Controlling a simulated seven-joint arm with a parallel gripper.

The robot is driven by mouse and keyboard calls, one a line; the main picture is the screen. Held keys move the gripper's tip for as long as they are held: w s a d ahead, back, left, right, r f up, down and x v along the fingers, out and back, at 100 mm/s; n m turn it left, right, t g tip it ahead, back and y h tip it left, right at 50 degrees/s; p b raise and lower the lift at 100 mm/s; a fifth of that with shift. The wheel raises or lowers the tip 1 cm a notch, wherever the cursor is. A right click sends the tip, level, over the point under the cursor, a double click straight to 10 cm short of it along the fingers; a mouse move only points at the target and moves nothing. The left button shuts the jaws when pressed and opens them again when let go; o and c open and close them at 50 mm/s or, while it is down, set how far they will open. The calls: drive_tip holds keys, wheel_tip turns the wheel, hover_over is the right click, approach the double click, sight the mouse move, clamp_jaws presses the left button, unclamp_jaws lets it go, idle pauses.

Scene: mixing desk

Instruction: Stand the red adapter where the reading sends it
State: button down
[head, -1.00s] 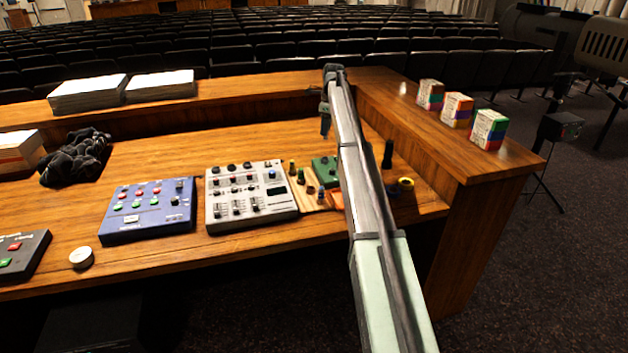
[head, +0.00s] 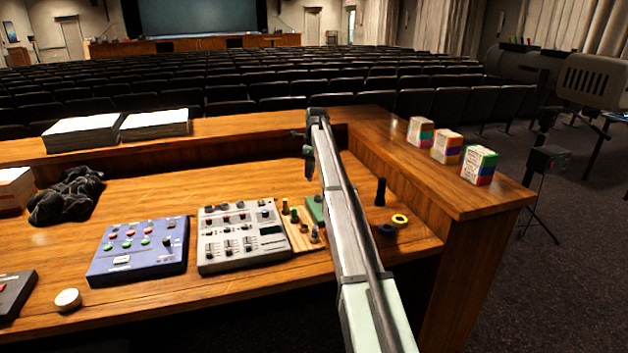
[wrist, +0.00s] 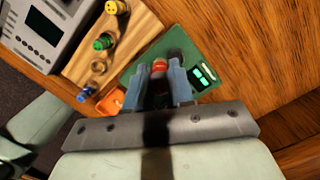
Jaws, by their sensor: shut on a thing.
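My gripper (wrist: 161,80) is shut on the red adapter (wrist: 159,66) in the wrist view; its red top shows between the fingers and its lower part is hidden. In the head view my gripper (head: 309,170) hangs above the desk, and the red adapter cannot be made out there. Below it in the wrist view is a green device (wrist: 178,40) with a small lit display (wrist: 203,75); I cannot read it clearly. The green device (head: 314,208) is partly behind my arm in the head view. A wooden rack (wrist: 127,45) holds yellow, green and blue adapters.
An orange tray (wrist: 109,101) lies beside the rack. A grey mixer (head: 240,238) and a blue mixer (head: 138,250) stand left. Right of my arm are a dark upright piece (head: 380,192) and yellow (head: 400,220) and dark blue (head: 387,231) rings. The raised ledge (head: 400,160) borders the desk.

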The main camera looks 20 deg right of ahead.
drive_tip(key=s+a+f, duration=0.2)
drive_tip(key=s+a, duration=0.1)
drive_tip(key=s, duration=0.4)
drive_tip(key=s+a+f, duration=0.3)
drive_tip(key=s, duration=0.4)
drive_tip(key=shift+a+f, duration=0.1)
drive_tip(key=shift+f, duration=2.5)
drive_tip(key=shift+f, duration=0.65)
drive_tip(key=c, duration=1.3)
unclamp_jaws()
drive_tip(key=shift+o, duration=0.2)
wheel_tip(320, 180, up, 11)
drive_tip(key=d, duration=0.1)
drive_tip(key=shift+s, duration=0.4)
